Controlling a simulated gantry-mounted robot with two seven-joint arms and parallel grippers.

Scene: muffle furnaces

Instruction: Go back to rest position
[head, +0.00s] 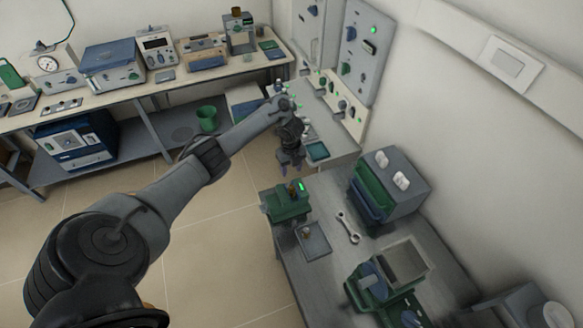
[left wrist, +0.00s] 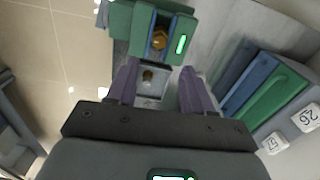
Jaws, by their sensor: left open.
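My left arm reaches in from the left of the head view, and my left gripper (head: 290,168) hangs in the air near the far end of the grey bench. In the left wrist view its purple fingers (left wrist: 160,88) stand wide apart with nothing held between them. A small green furnace (head: 285,203) with a lit green display stands on the bench below the gripper. In the left wrist view this furnace (left wrist: 165,18) shows an orange-brown thing inside its opening. My right gripper is not in view.
On the grey bench (head: 300,272) are a tray (head: 318,246) with a small brown item, a wrench (head: 348,228), a large grey furnace with green and blue fronts (head: 408,165), and an open grey box (head: 428,252). A green bucket (head: 207,118) stands on the left bench's lower shelf.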

